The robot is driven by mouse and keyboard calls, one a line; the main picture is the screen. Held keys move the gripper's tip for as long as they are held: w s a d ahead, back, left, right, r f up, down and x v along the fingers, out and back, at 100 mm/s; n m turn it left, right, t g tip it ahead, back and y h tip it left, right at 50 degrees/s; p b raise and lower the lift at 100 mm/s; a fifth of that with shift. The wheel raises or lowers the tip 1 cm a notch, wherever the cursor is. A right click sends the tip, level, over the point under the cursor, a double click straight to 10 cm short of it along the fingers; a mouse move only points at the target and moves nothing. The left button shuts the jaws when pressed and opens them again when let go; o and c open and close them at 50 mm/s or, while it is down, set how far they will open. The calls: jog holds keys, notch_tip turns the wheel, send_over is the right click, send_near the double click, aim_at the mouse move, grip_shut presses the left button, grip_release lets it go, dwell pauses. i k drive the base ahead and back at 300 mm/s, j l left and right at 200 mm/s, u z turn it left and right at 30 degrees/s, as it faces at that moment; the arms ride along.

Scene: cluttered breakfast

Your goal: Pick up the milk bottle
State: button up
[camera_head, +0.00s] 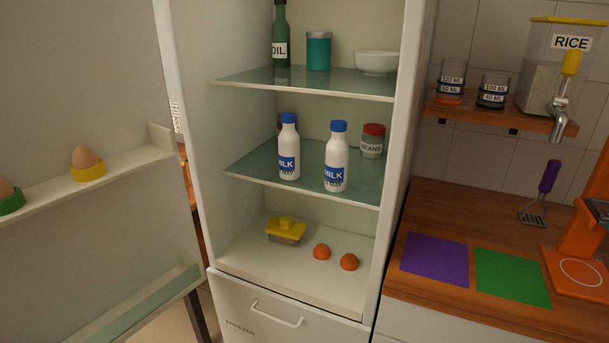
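Two white milk bottles with blue caps and blue MILK labels stand upright on the middle glass shelf of the open fridge. The left milk bottle (289,148) stands a little farther back. The right milk bottle (336,158) stands nearer the shelf's front edge. The two are apart, with a narrow gap between them. The small date print on their labels is too blurred to read. My gripper is not in view.
A beans jar (372,141) stands right of the bottles, and a dark container (280,124) is partly hidden behind the left one. The open fridge door (90,100) fills the left. A green oil bottle (280,38) stands above; a yellow-lidded box (286,231) sits below.

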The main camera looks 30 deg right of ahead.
aim_at(288, 139)
jog(key=z, duration=0.95)
jog(key=j+z, duration=0.55)
jog(key=z, duration=0.25)
jog(key=k+j, duration=0.1)
jog(key=j, duration=0.35)
jog(key=k+j, duration=0.1)
jog(key=j, duration=0.85)
jog(key=k, duration=0.1)
